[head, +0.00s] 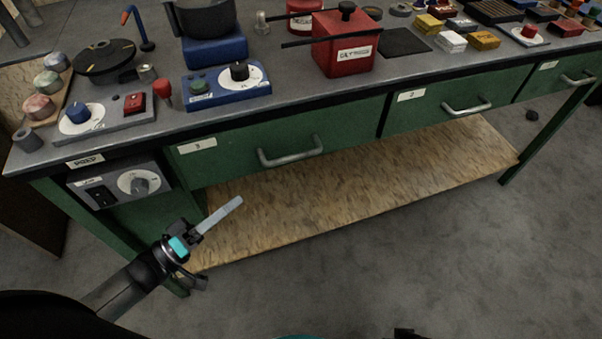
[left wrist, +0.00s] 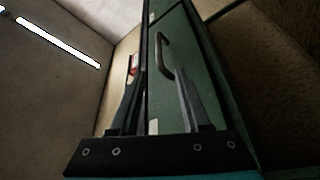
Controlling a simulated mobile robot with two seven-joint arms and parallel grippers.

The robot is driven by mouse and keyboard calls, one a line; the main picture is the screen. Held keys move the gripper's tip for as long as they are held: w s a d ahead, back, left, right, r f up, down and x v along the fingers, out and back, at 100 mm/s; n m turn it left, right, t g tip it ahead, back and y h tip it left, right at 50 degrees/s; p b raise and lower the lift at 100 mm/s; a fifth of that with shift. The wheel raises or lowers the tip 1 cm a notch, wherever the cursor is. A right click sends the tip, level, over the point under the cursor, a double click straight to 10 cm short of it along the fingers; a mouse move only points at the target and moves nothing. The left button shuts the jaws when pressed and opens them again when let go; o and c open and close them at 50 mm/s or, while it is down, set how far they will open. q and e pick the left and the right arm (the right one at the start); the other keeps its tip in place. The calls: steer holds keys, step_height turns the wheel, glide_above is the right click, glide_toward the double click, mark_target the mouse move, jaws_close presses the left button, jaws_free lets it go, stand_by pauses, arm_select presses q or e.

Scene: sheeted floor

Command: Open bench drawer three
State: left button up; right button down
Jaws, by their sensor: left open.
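Drawer three is the green front (head: 235,150) at the left of the bench, with a label reading 3 and a grey bar handle (head: 290,152). It looks closed, flush with the bench. My left gripper (head: 222,216) is below and left of the handle, in front of the bench and apart from it. In the left wrist view its fingers (left wrist: 157,98) stand apart with nothing between them. The handle (left wrist: 164,53) shows ahead, beyond the fingertips.
Drawer two (head: 430,108) is to the right, with another drawer beyond it. A control box with a dial (head: 120,184) hangs left of drawer three. A wooden lower shelf (head: 350,190) lies beneath. The bench top is crowded. The floor in front is clear.

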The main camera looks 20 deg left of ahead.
mark_target(290, 156)
arm_select(q)
steer(key=b+x, duration=0.2)
steer(key=x, duration=1.2)
steer(key=shift+r, duration=0.15)
steer(key=shift+w+d+r+b, duration=0.15)
steer(key=shift+w+d+b, duration=0.2)
steer(key=shift+w, duration=0.1)
arm_select(e)
step_height(290, 156, up, 5)
steer(key=w+a, duration=0.1)
steer(key=w, duration=0.2)
steer(key=shift+t, duration=0.4)
steer(key=shift+r, duration=0.1)
arm_select(q)
jaws_close()
